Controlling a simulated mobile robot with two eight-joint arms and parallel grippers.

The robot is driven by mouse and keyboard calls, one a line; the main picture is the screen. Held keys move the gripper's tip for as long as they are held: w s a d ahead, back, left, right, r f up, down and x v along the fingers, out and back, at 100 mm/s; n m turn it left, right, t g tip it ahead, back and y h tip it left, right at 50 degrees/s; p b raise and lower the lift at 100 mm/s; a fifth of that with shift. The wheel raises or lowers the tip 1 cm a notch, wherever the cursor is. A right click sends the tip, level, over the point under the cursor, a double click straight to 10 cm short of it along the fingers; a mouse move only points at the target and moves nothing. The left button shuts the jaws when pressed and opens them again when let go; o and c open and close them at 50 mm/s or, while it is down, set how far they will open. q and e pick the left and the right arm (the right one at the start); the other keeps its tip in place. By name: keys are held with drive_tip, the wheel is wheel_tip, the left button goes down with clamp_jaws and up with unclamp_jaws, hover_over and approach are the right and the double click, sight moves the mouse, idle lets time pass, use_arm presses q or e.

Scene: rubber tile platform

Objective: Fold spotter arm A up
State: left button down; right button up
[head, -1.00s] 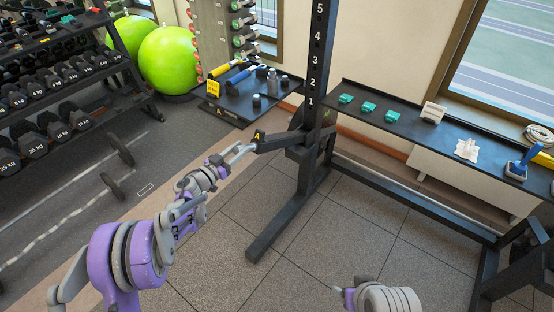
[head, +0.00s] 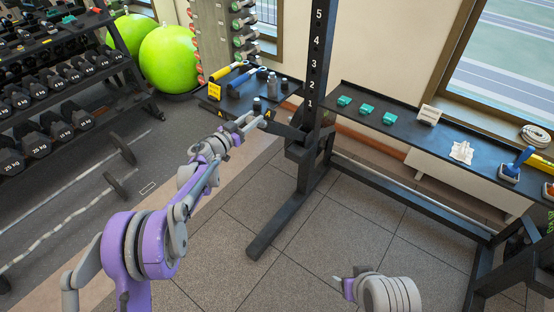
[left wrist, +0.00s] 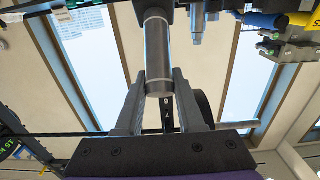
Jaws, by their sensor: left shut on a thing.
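Spotter arm A (head: 287,131) is a black bar that juts left from the numbered rack upright (head: 314,70) and slopes up toward its free end. My left gripper (head: 260,121) is at that free end. In the left wrist view its two grey fingers (left wrist: 160,88) are closed on a grey cylindrical handle (left wrist: 157,45) of the arm. The hinge at the upright is partly hidden in the shadowed black frame. My right gripper (head: 340,283) shows only in part at the bottom of the head view, away from the arm; its jaws are unclear.
A low black shelf (head: 245,97) with rollers and bottles is behind the gripper. A ledge (head: 385,118) with small teal boxes runs right of the upright. A dumbbell rack (head: 90,85) stands left. The tiled floor (head: 330,240) before the upright is clear.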

use_arm(q)
drive_tip(key=shift+w+r, duration=0.1)
drive_tip(key=shift+r, duration=0.1)
drive_tip(key=w+d+r+p, duration=0.4)
drive_tip(key=w+d+r, duration=0.2)
drive_tip(key=w+r, duration=0.2)
drive_tip(key=shift+w+d+r, duration=0.2)
drive_tip(key=shift+d+r, duration=0.05)
drive_tip(key=shift+d, duration=0.1)
use_arm(e)
drive_tip(key=r, duration=0.2)
drive_tip(key=w+r, duration=0.1)
drive_tip(key=r, duration=0.2)
drive_tip(key=shift+w+r, duration=0.2)
drive_tip(key=shift+r, duration=0.05)
